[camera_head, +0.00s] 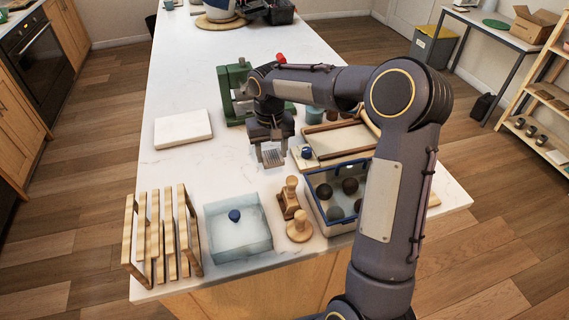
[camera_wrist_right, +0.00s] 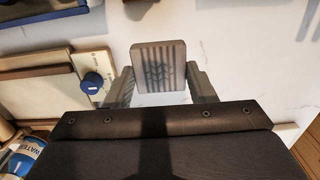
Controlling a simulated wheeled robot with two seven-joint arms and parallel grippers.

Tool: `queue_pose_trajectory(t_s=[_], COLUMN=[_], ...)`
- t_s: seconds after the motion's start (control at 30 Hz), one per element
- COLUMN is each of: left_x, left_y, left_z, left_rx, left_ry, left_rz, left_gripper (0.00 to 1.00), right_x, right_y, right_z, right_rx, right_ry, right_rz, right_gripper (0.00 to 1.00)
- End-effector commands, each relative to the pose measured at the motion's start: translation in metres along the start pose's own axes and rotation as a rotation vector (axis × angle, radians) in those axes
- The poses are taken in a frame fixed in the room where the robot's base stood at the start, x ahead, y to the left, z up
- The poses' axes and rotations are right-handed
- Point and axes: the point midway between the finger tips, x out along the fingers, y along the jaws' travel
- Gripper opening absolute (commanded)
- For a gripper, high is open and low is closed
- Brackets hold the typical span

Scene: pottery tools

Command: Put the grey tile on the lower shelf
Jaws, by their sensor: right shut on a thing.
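The grey tile (camera_wrist_right: 158,68), a small ridged slab with a dark pattern, is between the fingers of my right gripper (camera_wrist_right: 160,92). In the head view my right gripper (camera_head: 270,150) points down over the white table, and the ridged tile (camera_head: 271,158) shows at its fingertips. The gripper is shut on the tile; I cannot tell its exact height above the table. A wooden shelf unit (camera_head: 530,84) stands on the floor at the far right, with several small things on its shelves. My left gripper is not in view.
Near the gripper are a green tool (camera_head: 232,90), a wooden board (camera_head: 340,140) and a blue-rimmed bin (camera_head: 318,208) with dark balls. A wooden rack (camera_head: 155,235), a clear tub (camera_head: 262,246) and wooden stamps (camera_head: 299,228) line the front. A white slab (camera_head: 183,129) lies left.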

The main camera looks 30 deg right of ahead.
Motion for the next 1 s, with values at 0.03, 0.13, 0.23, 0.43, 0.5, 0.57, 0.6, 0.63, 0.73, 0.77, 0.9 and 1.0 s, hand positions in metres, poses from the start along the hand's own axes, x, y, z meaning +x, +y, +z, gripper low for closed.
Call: queue_pose_trajectory(t_s=[0.03,0.13,0.23,0.43,0.5,0.57,0.6,0.63,0.73,0.77,0.9,1.0], left_x=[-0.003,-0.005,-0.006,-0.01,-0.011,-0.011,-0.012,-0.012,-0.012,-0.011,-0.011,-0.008], left_y=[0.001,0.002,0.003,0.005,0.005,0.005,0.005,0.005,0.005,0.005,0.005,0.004], left_z=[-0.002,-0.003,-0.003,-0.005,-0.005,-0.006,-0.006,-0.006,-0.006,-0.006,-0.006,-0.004], left_rx=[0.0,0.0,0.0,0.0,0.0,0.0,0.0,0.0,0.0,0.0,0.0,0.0], left_ry=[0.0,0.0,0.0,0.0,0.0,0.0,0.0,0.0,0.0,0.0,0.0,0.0], left_rz=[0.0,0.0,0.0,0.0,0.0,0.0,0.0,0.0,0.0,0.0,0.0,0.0], left_gripper=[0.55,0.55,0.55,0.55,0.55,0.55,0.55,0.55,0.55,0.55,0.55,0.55], right_x=[0.009,0.023,0.031,0.048,0.06,0.068,0.071,0.073,0.075,0.075,0.075,0.079], right_y=[0.008,0.019,0.025,0.038,0.036,0.036,0.036,0.036,0.036,0.036,0.036,0.035], right_z=[0.002,0.002,0.002,0.003,0.003,0.003,0.003,0.003,0.002,0.002,0.002,0.002], right_rx=[0.001,0.0,-0.001,-0.001,-0.002,-0.003,-0.003,-0.003,-0.002,-0.002,-0.002,-0.002], right_ry=[-0.006,-0.005,-0.002,-0.004,-0.005,-0.005,-0.003,-0.002,0.0,0.0,0.0,0.0], right_rz=[0.0,0.0,-0.001,0.0,-0.001,0.0,0.0,0.0,0.0,0.0,0.0,0.0], right_gripper=[0.22,0.22,0.22,0.22,0.22,0.22,0.22,0.22,0.22,0.22,0.22,0.22])
